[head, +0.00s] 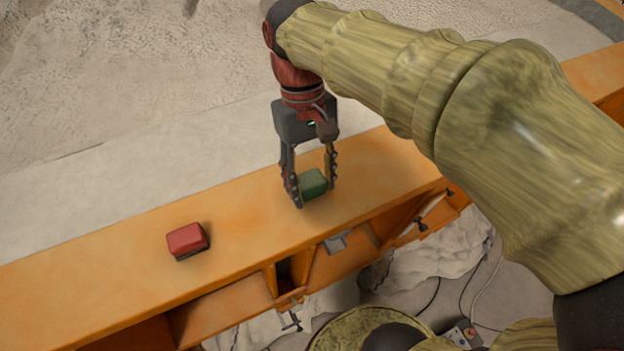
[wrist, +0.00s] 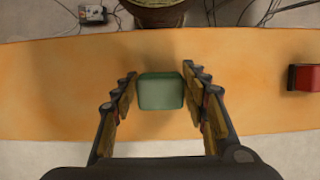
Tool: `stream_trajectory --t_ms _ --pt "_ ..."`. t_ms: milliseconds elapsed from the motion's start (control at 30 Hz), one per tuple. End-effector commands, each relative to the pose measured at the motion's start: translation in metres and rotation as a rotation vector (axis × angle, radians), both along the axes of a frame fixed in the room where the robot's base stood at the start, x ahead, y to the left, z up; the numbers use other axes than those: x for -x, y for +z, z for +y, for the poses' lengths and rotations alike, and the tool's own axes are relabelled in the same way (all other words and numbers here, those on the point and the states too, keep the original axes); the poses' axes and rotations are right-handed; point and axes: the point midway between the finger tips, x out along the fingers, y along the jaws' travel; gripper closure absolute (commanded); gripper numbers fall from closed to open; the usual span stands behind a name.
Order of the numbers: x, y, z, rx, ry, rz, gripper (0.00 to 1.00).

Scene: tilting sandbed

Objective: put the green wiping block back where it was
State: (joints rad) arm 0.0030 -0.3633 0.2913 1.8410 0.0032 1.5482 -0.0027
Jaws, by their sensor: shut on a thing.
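The green wiping block (head: 314,183) is between the two fingers of my gripper (head: 313,194), over the orange ledge (head: 245,215). My gripper points down and is shut on the block. In the wrist view the block (wrist: 161,91) sits between the fingertips, one on each side. The block looks about level. I cannot tell for sure whether its underside touches the ledge or is slightly above it. Its lower left side is partly hidden by a finger in the head view.
A red block (head: 187,240) with a dark underside lies on the ledge to the left; the wrist view shows it at the right (wrist: 305,77). Pale sand (head: 150,90) lies behind the ledge. Open orange compartments (head: 345,262) are below its front edge. Ledge between the blocks is clear.

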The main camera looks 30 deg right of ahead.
Motion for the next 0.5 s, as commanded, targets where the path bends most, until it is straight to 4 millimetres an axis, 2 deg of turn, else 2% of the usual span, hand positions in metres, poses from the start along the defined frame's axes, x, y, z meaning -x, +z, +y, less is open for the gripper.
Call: stream_trajectory --t_ms 467,500 --pt "-0.0001 -0.0072 0.0001 0.0 0.0 -0.001 0.88" --pt "-0.0002 -0.0066 0.0001 0.0 0.0 -0.001 0.54"
